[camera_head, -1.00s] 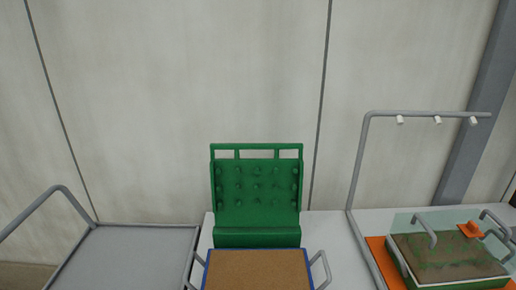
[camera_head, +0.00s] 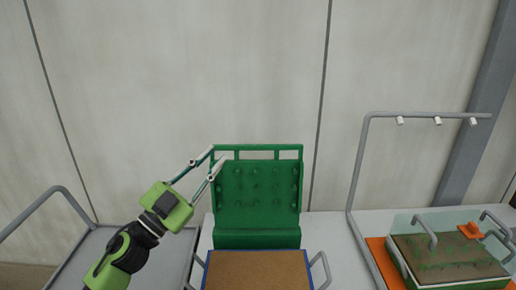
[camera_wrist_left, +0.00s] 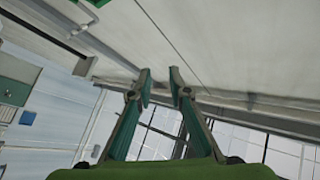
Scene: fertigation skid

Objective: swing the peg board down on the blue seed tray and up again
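The green peg board (camera_head: 257,186) stands upright, swung up, with rows of pegs on its face and a handle bar (camera_head: 272,148) along its top. The blue seed tray (camera_head: 257,252), filled with brown soil, lies flat in front of it, its near part cut off by the picture edge. My left gripper (camera_head: 217,155) is open, its fingertips near the board's upper left corner. I cannot tell whether they touch it. In the left wrist view the open fingers (camera_wrist_left: 160,75) have nothing between them. My right gripper is not in view.
A grey flat cart with a rail (camera_head: 68,205) is at the left. At the right, a grey pipe frame with nozzles (camera_head: 438,119) rises beside another soil-filled tray (camera_head: 445,258) on an orange mat (camera_head: 377,250), with a clear panel by it. A wall stands behind.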

